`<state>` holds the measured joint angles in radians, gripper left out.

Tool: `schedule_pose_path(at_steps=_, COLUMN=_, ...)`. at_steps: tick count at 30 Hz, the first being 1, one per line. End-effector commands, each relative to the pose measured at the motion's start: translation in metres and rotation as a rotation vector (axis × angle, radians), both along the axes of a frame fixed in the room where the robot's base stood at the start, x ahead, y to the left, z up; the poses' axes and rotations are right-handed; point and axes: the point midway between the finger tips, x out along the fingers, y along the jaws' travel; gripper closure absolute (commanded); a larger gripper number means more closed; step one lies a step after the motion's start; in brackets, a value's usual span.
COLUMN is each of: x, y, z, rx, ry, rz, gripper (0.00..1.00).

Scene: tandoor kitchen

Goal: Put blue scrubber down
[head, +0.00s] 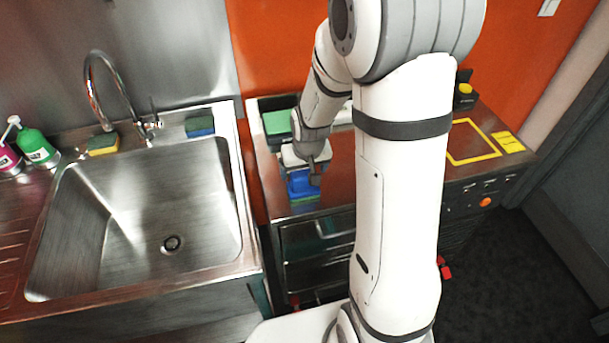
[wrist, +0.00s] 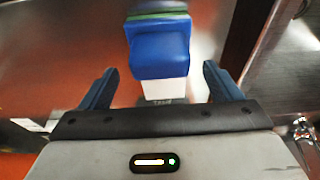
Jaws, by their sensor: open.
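The blue scrubber (wrist: 160,52) is a blue block with a green layer along its far edge and a white part at its near end. In the wrist view it lies ahead of and between the two spread dark blue fingers of my gripper (wrist: 160,70), with a gap on each side. In the head view the scrubber (head: 303,197) is low at the reddish-brown counter top, near its front left edge. My gripper (head: 306,172) is right above it, open, and partly hides it. Whether the scrubber rests fully on the counter is hard to tell.
A steel sink (head: 150,210) with a tap (head: 105,90) is to the left. Another blue and green sponge (head: 200,126) and a yellow one (head: 103,143) sit on its back rim. A green item (head: 277,122) stands behind my gripper. A yellow square outline (head: 472,142) marks the counter's right.

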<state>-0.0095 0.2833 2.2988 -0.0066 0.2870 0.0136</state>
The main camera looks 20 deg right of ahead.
Motion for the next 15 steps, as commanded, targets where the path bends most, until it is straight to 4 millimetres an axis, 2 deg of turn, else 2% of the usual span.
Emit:
schedule_pose_path(at_steps=3, x=-0.006, y=0.0, z=0.022, rx=0.0, ry=-0.006, rz=0.0, gripper=0.15)
schedule_pose_path(at_steps=9, x=-0.014, y=0.0, z=0.053, rx=0.0, ry=-0.004, rz=-0.001, gripper=0.15)
schedule_pose_path(at_steps=15, x=-0.02, y=-0.001, z=0.069, rx=0.0, ry=0.0, rz=-0.001, gripper=0.15)
